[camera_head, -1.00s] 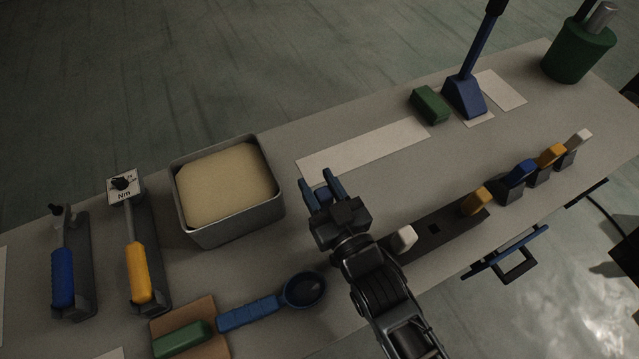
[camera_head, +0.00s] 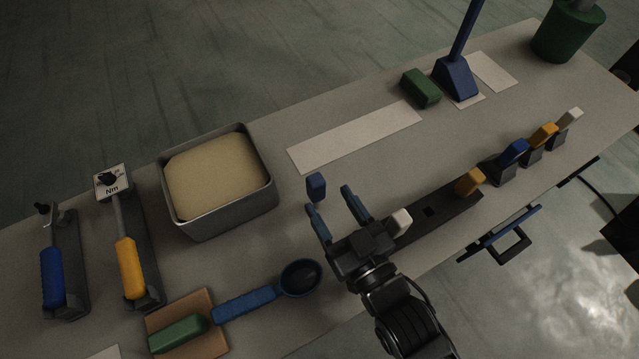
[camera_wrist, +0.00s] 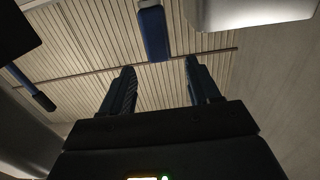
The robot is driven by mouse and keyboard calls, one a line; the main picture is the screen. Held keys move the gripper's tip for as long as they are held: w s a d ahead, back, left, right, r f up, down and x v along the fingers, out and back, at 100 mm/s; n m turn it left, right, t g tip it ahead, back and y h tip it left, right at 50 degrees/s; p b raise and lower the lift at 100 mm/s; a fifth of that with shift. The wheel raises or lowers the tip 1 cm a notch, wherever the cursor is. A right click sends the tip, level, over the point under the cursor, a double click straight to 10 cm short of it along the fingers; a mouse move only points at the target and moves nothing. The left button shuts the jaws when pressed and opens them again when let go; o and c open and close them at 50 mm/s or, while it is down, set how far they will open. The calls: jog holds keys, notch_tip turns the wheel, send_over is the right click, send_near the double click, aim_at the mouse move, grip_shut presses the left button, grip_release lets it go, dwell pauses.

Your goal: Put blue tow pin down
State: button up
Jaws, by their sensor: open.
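The blue tow pin (camera_head: 316,186) stands on the grey table, just right of the metal tin. Only its blue grip shows clearly. My gripper (camera_head: 331,199) is open and empty, with its blue fingers pointing toward the pin. The pin is just beyond the fingertips and apart from them. In the wrist view the pin (camera_wrist: 154,33) shows at the top, past the gap between my two spread fingers (camera_wrist: 158,72). A dark rack (camera_head: 445,208) to the right holds a white pin (camera_head: 400,222) and a yellow pin (camera_head: 470,181), with a square empty hole between them.
The metal tin (camera_head: 272,205) with a tan filling is left of the pin. A blue ladle-like tool (camera_head: 248,303) lies in front. A long pale strip (camera_head: 355,137) lies behind, near a green block (camera_head: 420,88). Other holders (camera_head: 500,172) stand on the right.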

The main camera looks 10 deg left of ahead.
jog(key=shift+v, duration=2)
jog(key=shift+d, duration=0.1)
